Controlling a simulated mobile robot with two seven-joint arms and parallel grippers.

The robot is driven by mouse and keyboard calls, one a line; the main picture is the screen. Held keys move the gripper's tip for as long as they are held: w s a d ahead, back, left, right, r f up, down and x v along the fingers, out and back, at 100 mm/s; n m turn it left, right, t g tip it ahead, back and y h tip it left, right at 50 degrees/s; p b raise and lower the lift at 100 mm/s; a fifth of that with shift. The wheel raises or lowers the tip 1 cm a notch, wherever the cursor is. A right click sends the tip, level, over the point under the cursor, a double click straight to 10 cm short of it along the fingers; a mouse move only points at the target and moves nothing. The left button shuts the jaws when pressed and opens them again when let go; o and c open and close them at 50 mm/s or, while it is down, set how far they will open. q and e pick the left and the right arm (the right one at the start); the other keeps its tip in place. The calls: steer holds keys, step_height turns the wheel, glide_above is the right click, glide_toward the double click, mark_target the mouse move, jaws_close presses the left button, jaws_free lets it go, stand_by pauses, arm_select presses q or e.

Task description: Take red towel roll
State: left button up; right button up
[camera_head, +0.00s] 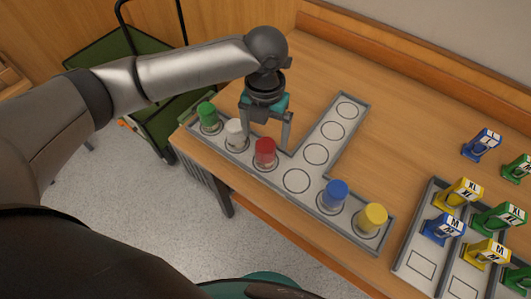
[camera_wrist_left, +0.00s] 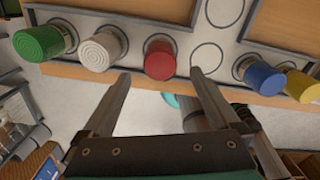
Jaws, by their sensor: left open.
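The red towel roll (camera_head: 265,151) stands upright in a circle-marked slot of the grey T-shaped tray (camera_head: 291,158). In the left wrist view the red roll (camera_wrist_left: 160,60) lies just beyond my fingertips, lined up with the gap between them. My left gripper (camera_head: 267,136) is open and empty, pointing down over the tray close to the red roll; its fingers (camera_wrist_left: 160,77) are apart in the left wrist view. I cannot tell whether a finger touches the roll. My right gripper is not in view.
White (camera_head: 235,132) and green (camera_head: 207,115) rolls stand left of the red one. A second tray (camera_head: 411,251) with size markers is at right. A green cart (camera_head: 103,62) stands behind.

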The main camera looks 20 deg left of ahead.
mark_target(265, 152)
arm_select(q)
step_height(265, 152, down, 9)
steer(key=shift+r+b, duration=0.15)
steer(key=shift+b, duration=0.9)
steer(key=shift+c, duration=0.3)
steer(key=shift+w+r, duration=0.1)
jaws_close()
